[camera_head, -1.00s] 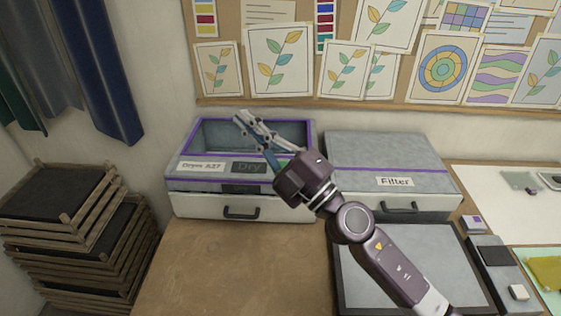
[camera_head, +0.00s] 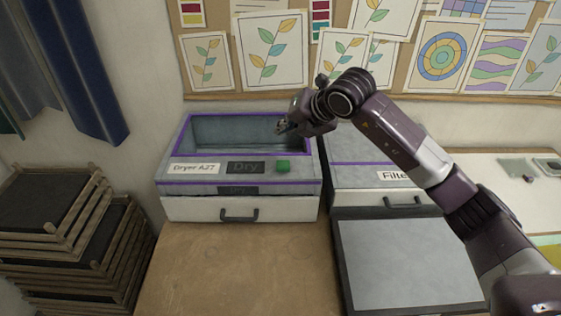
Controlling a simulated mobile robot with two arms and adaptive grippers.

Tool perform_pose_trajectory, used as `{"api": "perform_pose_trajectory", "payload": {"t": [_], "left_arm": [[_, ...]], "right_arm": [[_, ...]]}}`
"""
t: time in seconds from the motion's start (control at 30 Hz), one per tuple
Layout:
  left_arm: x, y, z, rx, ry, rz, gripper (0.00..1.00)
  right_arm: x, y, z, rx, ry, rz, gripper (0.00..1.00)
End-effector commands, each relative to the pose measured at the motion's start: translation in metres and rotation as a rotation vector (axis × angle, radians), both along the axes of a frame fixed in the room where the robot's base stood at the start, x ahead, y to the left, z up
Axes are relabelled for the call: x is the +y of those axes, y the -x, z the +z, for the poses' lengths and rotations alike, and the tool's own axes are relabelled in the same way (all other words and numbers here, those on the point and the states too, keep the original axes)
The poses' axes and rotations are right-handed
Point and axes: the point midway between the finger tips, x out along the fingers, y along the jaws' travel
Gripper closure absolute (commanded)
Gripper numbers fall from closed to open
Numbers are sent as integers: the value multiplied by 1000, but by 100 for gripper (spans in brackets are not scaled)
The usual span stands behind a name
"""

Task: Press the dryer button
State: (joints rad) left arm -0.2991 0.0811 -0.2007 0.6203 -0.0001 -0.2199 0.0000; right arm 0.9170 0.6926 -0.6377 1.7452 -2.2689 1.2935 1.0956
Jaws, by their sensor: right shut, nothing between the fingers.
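The dryer (camera_head: 240,210) is a grey box with purple edging and an open well on top, at the back left of the table. The green button (camera_head: 283,166) sits right of that plate, in plain view. My right gripper (camera_head: 283,128) is shut and empty, pointing left over the right end of the dryer's well, behind and above the button, apart from it. My left gripper is not in view.
A box labelled "Filter" (camera_head: 350,178) stands right of the dryer, partly behind my right arm. A dark-framed grey panel (camera_head: 400,265) lies in front of it. Stacked wooden trays (camera_head: 50,230) stand at left. The brown tabletop (camera_head: 235,270) before the dryer is clear.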

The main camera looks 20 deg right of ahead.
Motion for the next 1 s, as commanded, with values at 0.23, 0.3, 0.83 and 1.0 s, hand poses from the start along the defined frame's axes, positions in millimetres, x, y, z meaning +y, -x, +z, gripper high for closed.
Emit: {"api": "perform_pose_trajectory", "payload": {"t": [0.23, 0.3, 0.83, 1.0], "left_arm": [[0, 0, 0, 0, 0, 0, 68], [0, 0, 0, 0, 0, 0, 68], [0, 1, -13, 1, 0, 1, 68], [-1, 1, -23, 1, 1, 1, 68]], "right_arm": [[-10, -2, 0, 7, 22, -25, 100], [-10, -2, 0, 7, 22, -25, 100], [-9, -1, -29, 8, 21, -22, 100], [-9, -1, -53, 8, 21, -22, 100]]}}
